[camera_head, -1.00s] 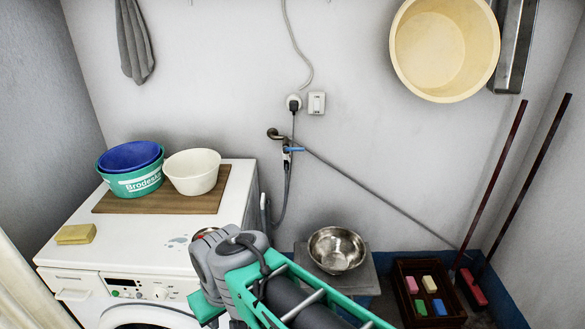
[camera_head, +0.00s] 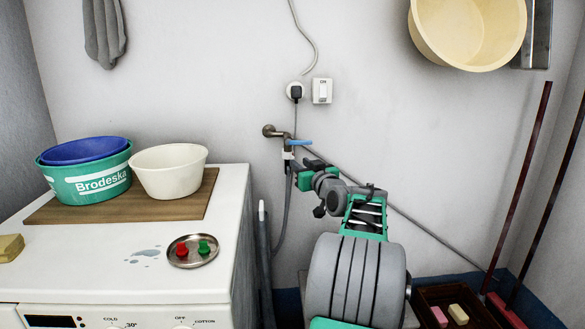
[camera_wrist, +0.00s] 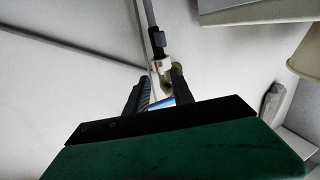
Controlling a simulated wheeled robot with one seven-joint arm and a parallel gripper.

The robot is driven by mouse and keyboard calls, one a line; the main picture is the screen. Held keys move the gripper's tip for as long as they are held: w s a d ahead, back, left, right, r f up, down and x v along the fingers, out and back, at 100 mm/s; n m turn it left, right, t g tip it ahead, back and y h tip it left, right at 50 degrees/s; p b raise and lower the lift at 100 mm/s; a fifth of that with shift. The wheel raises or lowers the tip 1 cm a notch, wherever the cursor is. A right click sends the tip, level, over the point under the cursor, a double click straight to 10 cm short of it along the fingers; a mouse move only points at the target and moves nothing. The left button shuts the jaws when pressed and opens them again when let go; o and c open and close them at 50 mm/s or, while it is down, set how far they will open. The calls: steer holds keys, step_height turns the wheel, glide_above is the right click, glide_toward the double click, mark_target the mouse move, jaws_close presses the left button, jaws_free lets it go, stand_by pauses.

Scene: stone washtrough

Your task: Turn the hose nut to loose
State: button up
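The brass tap (camera_head: 270,131) with a blue lever (camera_head: 299,142) sticks out of the back wall. Below it, the hose nut is part of the small pale fitting (camera_head: 288,155) where the grey hose (camera_head: 281,225) joins. My gripper (camera_head: 303,168) is right of the fitting. In the wrist view, its two dark fingers (camera_wrist: 158,85) stand apart, with the blue lever partly seen between them. I cannot tell whether they touch anything.
A washing machine (camera_head: 232,205) stands left, bearing a wooden board with basins (camera_head: 170,171) and a metal dish (camera_head: 186,262) with red and green pieces. A socket (camera_head: 296,91) and switch (camera_head: 322,91) are above the tap. Poles (camera_head: 518,190) lean at right.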

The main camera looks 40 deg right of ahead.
mark_target(288, 154)
steer(key=x, duration=0.4)
steer(key=shift+w, duration=0.45)
steer(key=shift+c, duration=0.3)
jaws_close()
